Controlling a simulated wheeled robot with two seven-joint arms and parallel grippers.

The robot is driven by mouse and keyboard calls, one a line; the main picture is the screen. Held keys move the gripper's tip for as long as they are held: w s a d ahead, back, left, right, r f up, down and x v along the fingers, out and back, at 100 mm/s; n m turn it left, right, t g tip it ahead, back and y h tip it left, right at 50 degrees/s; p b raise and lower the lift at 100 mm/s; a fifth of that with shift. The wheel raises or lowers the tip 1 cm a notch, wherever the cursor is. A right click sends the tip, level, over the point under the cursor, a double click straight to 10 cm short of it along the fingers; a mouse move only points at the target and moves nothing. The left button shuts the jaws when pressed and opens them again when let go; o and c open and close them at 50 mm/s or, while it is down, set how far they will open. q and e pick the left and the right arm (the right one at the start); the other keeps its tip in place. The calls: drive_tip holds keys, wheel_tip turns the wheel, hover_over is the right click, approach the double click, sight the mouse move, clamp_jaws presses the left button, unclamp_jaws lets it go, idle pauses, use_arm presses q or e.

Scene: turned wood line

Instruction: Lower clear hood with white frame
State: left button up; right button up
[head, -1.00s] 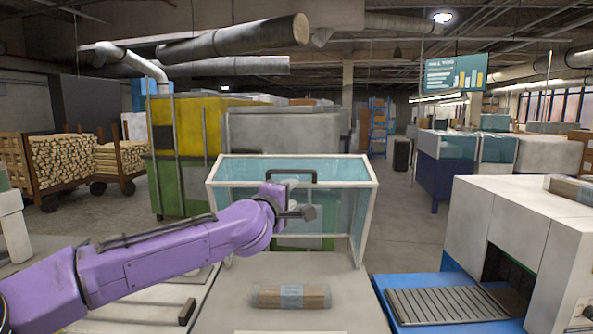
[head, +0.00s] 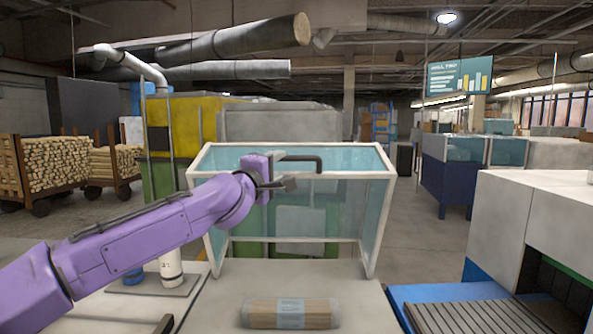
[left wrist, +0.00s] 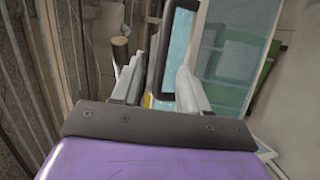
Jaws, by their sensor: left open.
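The clear hood with its white frame (head: 376,222) stands raised at the back of the pale bench, its glass tinted blue-green. A dark U-shaped handle (head: 319,163) sits on its upper panel. My left gripper (head: 287,184) is at the left end of the handle in the head view, partly covering it. In the left wrist view the open fingers (left wrist: 160,82) stand either side of the dark handle bar (left wrist: 162,45), with no clear contact. My right gripper is not in view.
A wrapped bundle of wood rods (head: 291,313) lies on the bench (head: 300,275) in front of the hood. A white machine (head: 520,225) with a roller conveyor (head: 450,317) stands at the right. A white post (head: 170,266) stands at the left behind my arm.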

sight(292, 160)
use_arm(q)
drive_tip(key=p+x, duration=0.9)
drive_tip(key=x, duration=0.1)
drive_tip(key=shift+d, duration=0.25)
drive_tip(key=shift+w+d+f+p, duration=0.15)
drive_tip(key=shift+w+p, duration=0.2)
drive_tip(key=shift+p, duration=0.2)
drive_tip(key=shift+f, duration=0.15)
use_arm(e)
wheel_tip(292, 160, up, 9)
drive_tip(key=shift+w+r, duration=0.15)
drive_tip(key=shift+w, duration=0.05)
use_arm(q)
drive_tip(key=shift+w, duration=0.1)
clamp_jaws()
